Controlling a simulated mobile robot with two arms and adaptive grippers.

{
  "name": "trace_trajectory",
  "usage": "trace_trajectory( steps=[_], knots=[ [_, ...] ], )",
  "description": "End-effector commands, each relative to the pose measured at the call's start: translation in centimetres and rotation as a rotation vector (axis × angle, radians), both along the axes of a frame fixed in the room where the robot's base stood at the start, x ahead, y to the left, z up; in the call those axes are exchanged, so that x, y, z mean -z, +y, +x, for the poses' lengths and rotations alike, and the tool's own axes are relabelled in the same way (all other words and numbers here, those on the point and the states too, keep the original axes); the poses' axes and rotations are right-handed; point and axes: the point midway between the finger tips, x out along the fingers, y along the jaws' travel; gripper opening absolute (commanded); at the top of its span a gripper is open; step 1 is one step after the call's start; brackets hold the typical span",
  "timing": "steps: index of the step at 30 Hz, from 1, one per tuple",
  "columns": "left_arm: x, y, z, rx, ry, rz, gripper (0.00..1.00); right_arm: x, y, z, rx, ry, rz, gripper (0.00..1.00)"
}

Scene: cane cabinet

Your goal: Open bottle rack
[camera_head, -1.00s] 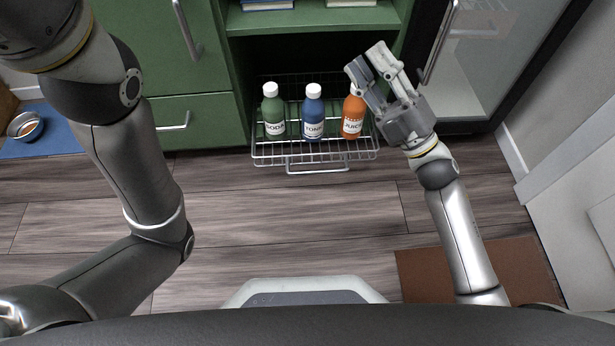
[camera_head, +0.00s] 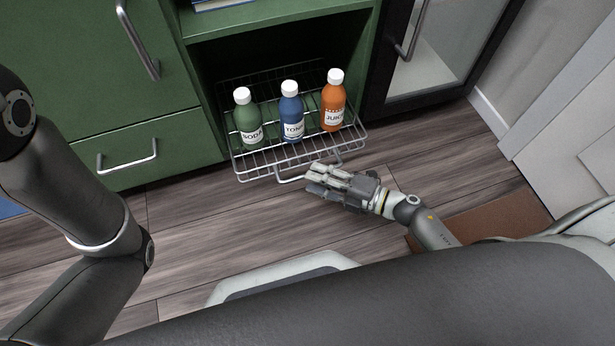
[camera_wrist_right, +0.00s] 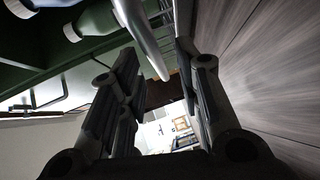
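The wire bottle rack (camera_head: 247,160) is out in front of the open green cabinet bay. It holds a green SODA bottle (camera_head: 247,120), a blue TONIC bottle (camera_head: 291,112) and an orange JUICE bottle (camera_head: 333,102), all upright. A thin wire handle (camera_head: 288,180) projects from its front. My right gripper (camera_head: 312,180) is at this handle and covers part of it. In the right wrist view its fingers (camera_wrist_right: 158,90) are apart, with the handle bar (camera_wrist_right: 145,38) showing between them; contact cannot be told. My left gripper is outside the head view.
A green drawer (camera_head: 150,150) with a bar handle is left of the rack. A dark-framed glass door (camera_head: 440,50) is to the right. A brown mat (camera_head: 500,215) lies at lower right.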

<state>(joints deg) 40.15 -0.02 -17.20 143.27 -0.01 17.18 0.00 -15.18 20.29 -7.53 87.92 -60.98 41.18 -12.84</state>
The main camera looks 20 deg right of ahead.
Motion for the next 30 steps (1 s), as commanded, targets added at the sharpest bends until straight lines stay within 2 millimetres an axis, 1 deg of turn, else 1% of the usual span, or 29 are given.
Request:
trace_trajectory(
  steps=[1, 7, 17, 24, 30],
  knots=[
    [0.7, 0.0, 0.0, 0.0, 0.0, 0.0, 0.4, 0.4, 0.6, 0.6, 0.0, -0.002, 0.001, 0.32],
    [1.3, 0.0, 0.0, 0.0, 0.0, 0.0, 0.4, 0.4, 2.0, 1.9, 0.0, -0.001, 0.001, 0.32],
    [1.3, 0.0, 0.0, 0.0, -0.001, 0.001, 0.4, 0.4, 2.2, 2.0, 0.001, 0.001, 0.0, 0.32],
    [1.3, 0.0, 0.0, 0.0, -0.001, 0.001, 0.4, 0.4, 2.2, 2.0, 0.001, 0.001, 0.0, 0.01],
    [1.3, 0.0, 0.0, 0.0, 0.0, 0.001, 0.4, 0.4, 2.2, 2.0, 0.001, 0.001, 0.0, 0.0]
  ],
)
